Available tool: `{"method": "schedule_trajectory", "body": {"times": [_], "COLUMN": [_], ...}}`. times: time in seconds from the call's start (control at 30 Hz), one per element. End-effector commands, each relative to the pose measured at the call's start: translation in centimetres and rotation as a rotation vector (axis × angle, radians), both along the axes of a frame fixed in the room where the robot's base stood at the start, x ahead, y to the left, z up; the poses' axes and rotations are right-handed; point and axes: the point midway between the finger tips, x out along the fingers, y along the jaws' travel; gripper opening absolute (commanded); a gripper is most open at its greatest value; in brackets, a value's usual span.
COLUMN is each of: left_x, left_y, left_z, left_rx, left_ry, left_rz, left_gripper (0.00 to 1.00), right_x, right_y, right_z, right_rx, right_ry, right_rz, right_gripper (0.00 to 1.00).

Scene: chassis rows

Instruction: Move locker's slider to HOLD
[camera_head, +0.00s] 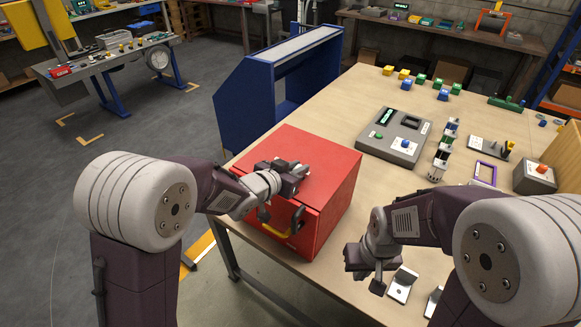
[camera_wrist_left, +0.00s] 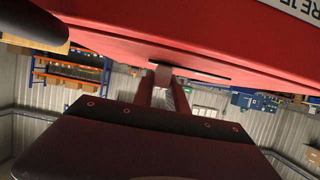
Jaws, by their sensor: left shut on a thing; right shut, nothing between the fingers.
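The red locker (camera_head: 335,190) stands on the near left corner of the wooden table, with a yellow handle (camera_head: 291,224) on its front. My left gripper (camera_head: 293,177) is at the locker's upper front edge and hides part of it. The HOLD mark is not readable. My right gripper (camera_head: 370,265) is shut and empty, right of the locker above the table's near side.
A grey device (camera_head: 395,137) with buttons sits behind and right of the locker. Small metal brackets (camera_head: 402,285) lie near my right gripper. Several coloured blocks stand at the table's back. A blue cabinet (camera_head: 255,100) stands beyond the locker. Some bare table (camera_head: 345,250) lies right of the locker.

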Motion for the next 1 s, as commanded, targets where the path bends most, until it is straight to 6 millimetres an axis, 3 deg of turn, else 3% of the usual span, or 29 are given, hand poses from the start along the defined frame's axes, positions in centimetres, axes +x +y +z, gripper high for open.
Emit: {"method": "schedule_trajectory", "body": {"times": [0.37,0.4,0.47,0.8,1.0], "left_x": [-0.2,-0.1,-0.1,-0.2,-2.4], "left_y": [-0.1,-0.1,-0.1,0.2,1.8], "left_z": [-0.1,-0.1,-0.1,0.1,1.3], "left_rx": [0.003,0.004,0.004,0.002,0.002], "left_ry": [0.003,0.003,0.003,0.001,-0.001], "left_rz": [-0.006,-0.005,-0.005,-0.002,0.000], "left_gripper": [0.00,0.26,0.40,0.40,0.40], "right_x": [0.0,0.0,0.0,0.0,0.0], "right_y": [0.0,0.0,0.0,0.0,0.0], "right_z": [0.1,0.1,0.1,0.1,0.2], "right_rx": [0.000,0.000,0.000,0.000,0.000], "right_ry": [0.000,0.000,0.000,0.000,0.000], "right_rz": [0.000,0.000,0.000,0.000,0.000], "right_gripper": [0.00,0.00,0.00,0.00,0.00]}}
